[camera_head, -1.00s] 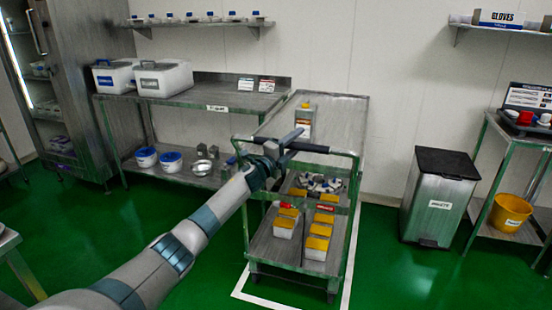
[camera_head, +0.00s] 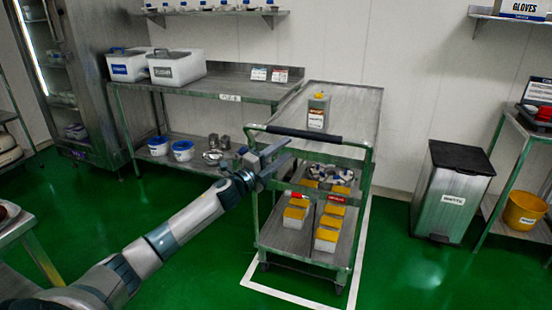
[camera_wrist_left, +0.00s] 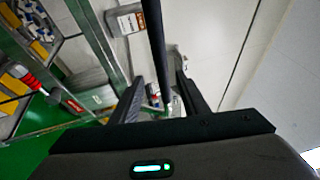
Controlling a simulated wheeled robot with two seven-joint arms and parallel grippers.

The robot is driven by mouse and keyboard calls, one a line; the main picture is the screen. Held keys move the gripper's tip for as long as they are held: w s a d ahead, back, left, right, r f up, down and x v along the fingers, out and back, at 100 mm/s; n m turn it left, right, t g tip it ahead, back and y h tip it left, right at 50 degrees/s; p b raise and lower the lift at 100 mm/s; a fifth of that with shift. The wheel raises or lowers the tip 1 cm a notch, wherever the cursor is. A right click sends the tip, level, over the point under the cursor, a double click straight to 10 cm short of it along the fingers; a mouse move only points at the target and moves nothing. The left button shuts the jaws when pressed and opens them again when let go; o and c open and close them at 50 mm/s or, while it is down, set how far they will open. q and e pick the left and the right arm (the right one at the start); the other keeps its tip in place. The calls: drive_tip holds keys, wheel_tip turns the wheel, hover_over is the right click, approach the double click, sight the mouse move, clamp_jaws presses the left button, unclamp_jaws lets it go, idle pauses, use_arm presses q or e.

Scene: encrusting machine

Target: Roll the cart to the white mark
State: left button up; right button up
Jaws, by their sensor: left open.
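The metal cart (camera_head: 372,165) stands within the white mark (camera_head: 292,298), an outline on the green floor; its front and right lines show, while much of the rest is hidden by the cart. The cart's dark handle bar (camera_head: 300,134) faces me. My left gripper (camera_head: 276,158) is open and empty, at the left end of the handle and slightly below it in the head view. In the left wrist view the handle bar (camera_wrist_left: 156,45) appears between the open fingers (camera_wrist_left: 160,98); whether it is touched I cannot tell. My right gripper is not in view.
A waste bin (camera_head: 452,195) and shelf rack (camera_head: 503,165) are right. Green floor is clear in front.

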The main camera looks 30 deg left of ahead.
use_arm(q)
drive_tip(key=v, duration=0.3)
drive_tip(key=shift+s, duration=0.15)
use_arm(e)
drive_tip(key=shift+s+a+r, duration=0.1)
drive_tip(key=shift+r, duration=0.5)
